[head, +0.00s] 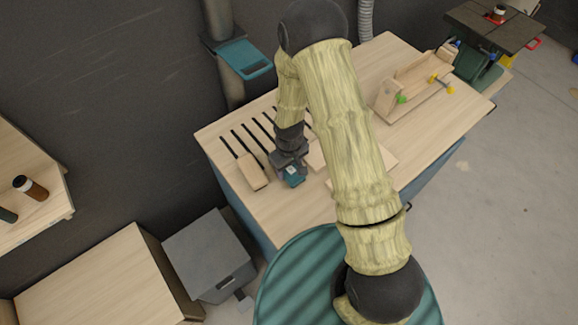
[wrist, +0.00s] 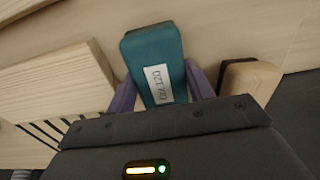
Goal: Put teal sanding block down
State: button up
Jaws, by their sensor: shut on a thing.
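The teal sanding block (wrist: 152,52) has a white label and sits between the two purple fingers of my gripper (wrist: 160,90) in the wrist view. My gripper is shut on it. In the head view my gripper (head: 291,172) is over the left front part of the wooden workbench (head: 233,133), and the teal block (head: 293,180) shows at its tip. I cannot tell whether the block touches the bench top.
A pale wooden block (head: 252,172) lies just left of my gripper, by the dark slots in the bench. Pale boards lie to its right, partly hidden by my arm. A wooden frame with clamps (head: 412,85) stands at the back right. The bench's front edge is close.

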jog(key=shift+f, duration=0.2)
jog(key=o, duration=0.9)
jog(key=shift+o, duration=0.2)
jog(key=shift+r, duration=0.1)
notch_tip(320, 180, up, 12)
jog(key=b, duration=0.2)
jog(key=shift+r, duration=0.15)
